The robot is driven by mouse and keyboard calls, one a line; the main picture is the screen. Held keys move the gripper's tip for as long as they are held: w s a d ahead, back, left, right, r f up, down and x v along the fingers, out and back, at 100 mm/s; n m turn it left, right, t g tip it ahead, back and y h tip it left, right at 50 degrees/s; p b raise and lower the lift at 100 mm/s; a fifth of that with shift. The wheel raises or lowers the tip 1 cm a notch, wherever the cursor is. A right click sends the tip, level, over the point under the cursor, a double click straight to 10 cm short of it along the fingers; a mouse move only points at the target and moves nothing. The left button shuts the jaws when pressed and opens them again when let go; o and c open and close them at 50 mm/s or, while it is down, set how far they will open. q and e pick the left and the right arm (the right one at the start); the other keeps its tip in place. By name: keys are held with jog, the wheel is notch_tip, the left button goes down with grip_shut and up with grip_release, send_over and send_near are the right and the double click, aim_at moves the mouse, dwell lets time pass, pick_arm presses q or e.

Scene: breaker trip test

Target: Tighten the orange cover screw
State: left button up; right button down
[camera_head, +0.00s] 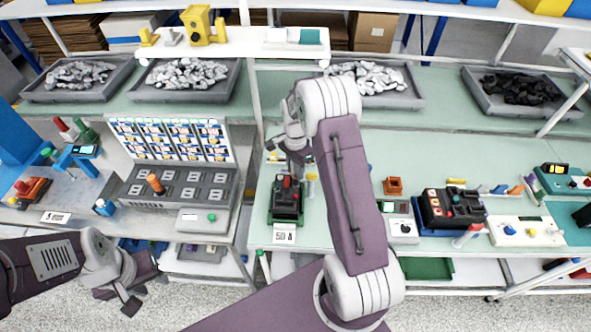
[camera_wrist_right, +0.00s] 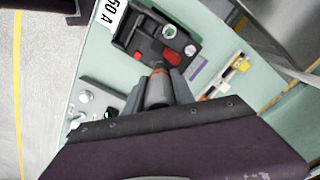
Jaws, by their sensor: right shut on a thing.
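The dark breaker (camera_head: 287,200) stands on the bench above a "50 A" label, with a red part on top. In the right wrist view the breaker (camera_wrist_right: 150,42) shows red and green parts. My right gripper (camera_head: 292,158) is above its rear side, shut on a grey cylindrical thing (camera_wrist_right: 158,92). A small orange edge (camera_wrist_right: 158,71) shows at that thing's far end, close to the breaker; I cannot tell whether it is the cover screw or whether they touch. My left gripper (camera_head: 122,298) is open and empty at the lower left, away from the bench.
A grey socket panel (camera_head: 178,187) with an orange-handled piece (camera_head: 155,184) stands at left.

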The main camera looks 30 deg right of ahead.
jog(key=shift+r+p, duration=2.15)
jog(key=shift+r, duration=0.65)
